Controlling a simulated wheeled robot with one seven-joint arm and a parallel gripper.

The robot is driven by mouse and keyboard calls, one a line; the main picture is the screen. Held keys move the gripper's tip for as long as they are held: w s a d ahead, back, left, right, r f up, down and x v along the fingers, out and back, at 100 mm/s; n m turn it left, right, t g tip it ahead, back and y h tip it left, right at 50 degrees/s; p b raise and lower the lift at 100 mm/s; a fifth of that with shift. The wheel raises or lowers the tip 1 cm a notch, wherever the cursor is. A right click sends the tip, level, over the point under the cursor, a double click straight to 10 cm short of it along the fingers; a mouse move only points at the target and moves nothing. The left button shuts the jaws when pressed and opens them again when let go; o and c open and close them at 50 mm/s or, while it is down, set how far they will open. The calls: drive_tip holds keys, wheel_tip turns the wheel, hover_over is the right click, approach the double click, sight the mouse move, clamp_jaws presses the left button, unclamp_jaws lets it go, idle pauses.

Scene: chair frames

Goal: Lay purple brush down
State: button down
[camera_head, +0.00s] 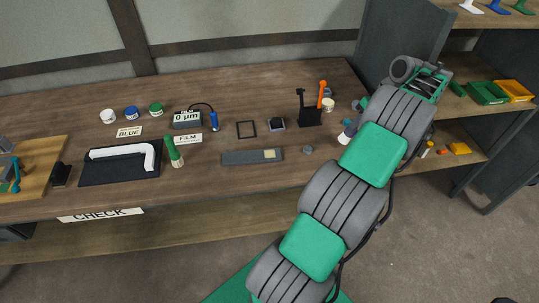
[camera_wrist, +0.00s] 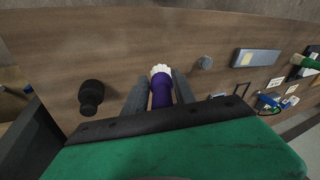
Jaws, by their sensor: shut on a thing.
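The purple brush (camera_wrist: 161,92) is between the two grey fingers of my gripper (camera_wrist: 160,84) in the wrist view. Its handle is purple and its pale bristles point away from my palm, over the wooden bench (camera_wrist: 120,45). I cannot tell whether the bristles touch the bench top. In the head view my arm hides most of the gripper. A white tip of the brush (camera_head: 344,138) shows at the left of my wrist, near the right end of the bench.
A small grey nut (camera_head: 307,149) and a grey bar with a yellow patch (camera_head: 240,158) lie left of the gripper. A black holder with an orange-handled tool (camera_head: 310,115) stands behind. A black knob (camera_wrist: 91,97) is beside the gripper. Bare wood lies between.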

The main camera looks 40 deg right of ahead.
drive_tip(key=shift+f+b, duration=0.95)
drive_tip(key=shift+f, duration=0.3)
drive_tip(key=c, duration=0.9)
unclamp_jaws()
drive_tip(key=p+v, duration=0.7)
drive_tip(key=shift+s+d+r, duration=0.1)
drive_tip(key=shift+r, duration=0.25)
